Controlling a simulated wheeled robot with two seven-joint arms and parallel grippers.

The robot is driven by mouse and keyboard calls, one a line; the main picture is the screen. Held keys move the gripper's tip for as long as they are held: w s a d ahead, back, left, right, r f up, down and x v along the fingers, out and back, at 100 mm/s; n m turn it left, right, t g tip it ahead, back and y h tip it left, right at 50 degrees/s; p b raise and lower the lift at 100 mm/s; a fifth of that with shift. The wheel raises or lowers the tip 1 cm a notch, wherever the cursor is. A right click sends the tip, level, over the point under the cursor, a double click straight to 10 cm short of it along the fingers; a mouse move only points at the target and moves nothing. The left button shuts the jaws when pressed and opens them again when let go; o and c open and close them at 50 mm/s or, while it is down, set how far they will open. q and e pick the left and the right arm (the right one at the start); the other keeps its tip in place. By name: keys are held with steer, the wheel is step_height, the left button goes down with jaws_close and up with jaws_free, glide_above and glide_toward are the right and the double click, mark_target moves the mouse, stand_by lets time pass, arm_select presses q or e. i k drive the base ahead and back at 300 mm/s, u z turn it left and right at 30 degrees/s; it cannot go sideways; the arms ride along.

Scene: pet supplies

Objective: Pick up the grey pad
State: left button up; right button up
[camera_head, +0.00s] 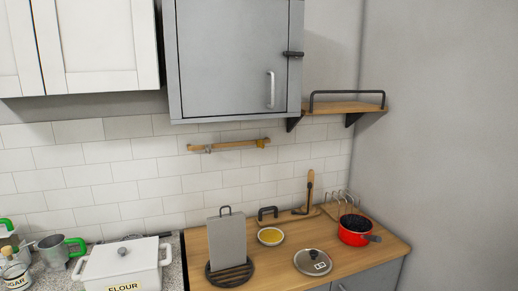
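A grey upright flat slab (227,241) with a dark loop handle on top is the only grey pad-like thing I see. It stands at or just behind a black round slatted trivet (231,274) on the wooden counter. I cannot tell whether its lower edge rests on the trivet. Neither of my grippers shows in the head view.
The wooden counter (285,275) also holds a yellow-filled bowl (270,237), a pot lid (313,262), a red pan (354,229) and a wire rack. A white flour container (122,262) stands left of it. A grey cabinet (236,60) hangs above.

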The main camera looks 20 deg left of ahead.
mark_target(228, 238)
steer(key=z, duration=2.45)
steer(key=k, duration=1.25)
steer(key=u, duration=1.75)
steer(key=i, duration=0.5)
steer(key=z, duration=0.05)
